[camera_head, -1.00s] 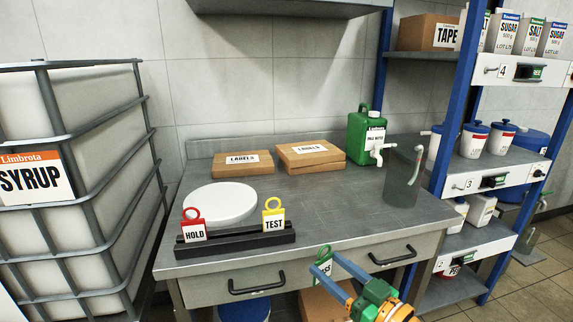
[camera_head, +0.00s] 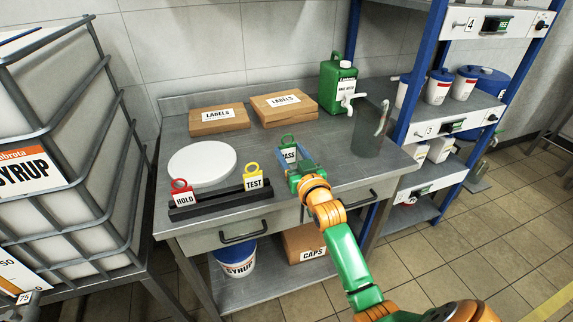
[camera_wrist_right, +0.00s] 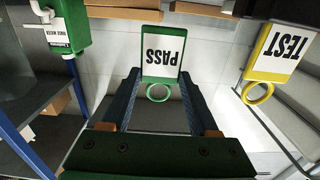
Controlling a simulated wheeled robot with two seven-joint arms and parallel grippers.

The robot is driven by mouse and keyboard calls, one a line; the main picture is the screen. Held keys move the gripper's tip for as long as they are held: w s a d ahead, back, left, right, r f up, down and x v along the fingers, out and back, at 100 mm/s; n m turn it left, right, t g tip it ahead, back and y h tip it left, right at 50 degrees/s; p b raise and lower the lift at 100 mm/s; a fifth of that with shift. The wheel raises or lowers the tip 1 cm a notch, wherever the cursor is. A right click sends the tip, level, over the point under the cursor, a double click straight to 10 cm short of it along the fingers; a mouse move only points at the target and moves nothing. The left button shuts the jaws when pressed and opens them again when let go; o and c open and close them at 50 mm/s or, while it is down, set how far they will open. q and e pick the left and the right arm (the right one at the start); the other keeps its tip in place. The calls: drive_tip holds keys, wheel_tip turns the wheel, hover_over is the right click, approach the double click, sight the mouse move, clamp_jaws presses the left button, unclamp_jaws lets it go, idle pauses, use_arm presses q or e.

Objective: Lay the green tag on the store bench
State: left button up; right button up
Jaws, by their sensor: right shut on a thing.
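The green tag (camera_head: 288,150), marked PASS, is in my right gripper (camera_head: 296,166), over the metal store bench (camera_head: 335,188). In the right wrist view the tag (camera_wrist_right: 163,55) shows upside down at the tips of the right gripper's blue fingers (camera_wrist_right: 163,85), with its ring toward the palm. The gripper is shut on it. The head view does not clearly show whether the tag touches the bench top. My left gripper is not in view.
A black rack (camera_head: 222,203) holds the red HOLD tag (camera_head: 183,193) and yellow TEST tag (camera_head: 253,178). A white disc (camera_head: 202,163), two LABELS boxes (camera_head: 219,118), a green jug (camera_head: 337,82) and a clear grey container (camera_head: 370,130) stand on the bench. Bare bench top lies around my gripper.

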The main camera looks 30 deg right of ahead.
drive_tip(key=shift+w+a+f, duration=0.1)
drive_tip(key=shift+w+f, duration=0.1)
drive_tip(key=shift+f, duration=0.55)
drive_tip(key=shift+w+d+f, duration=0.1)
drive_tip(key=shift+w+f, duration=0.05)
drive_tip(key=shift+f, duration=0.65)
drive_tip(key=shift+w+a+f, duration=0.1)
drive_tip(key=shift+w+f, duration=0.1)
drive_tip(key=shift+f, duration=0.55)
drive_tip(key=shift+f, duration=0.1)
drive_tip(key=o, duration=1.3)
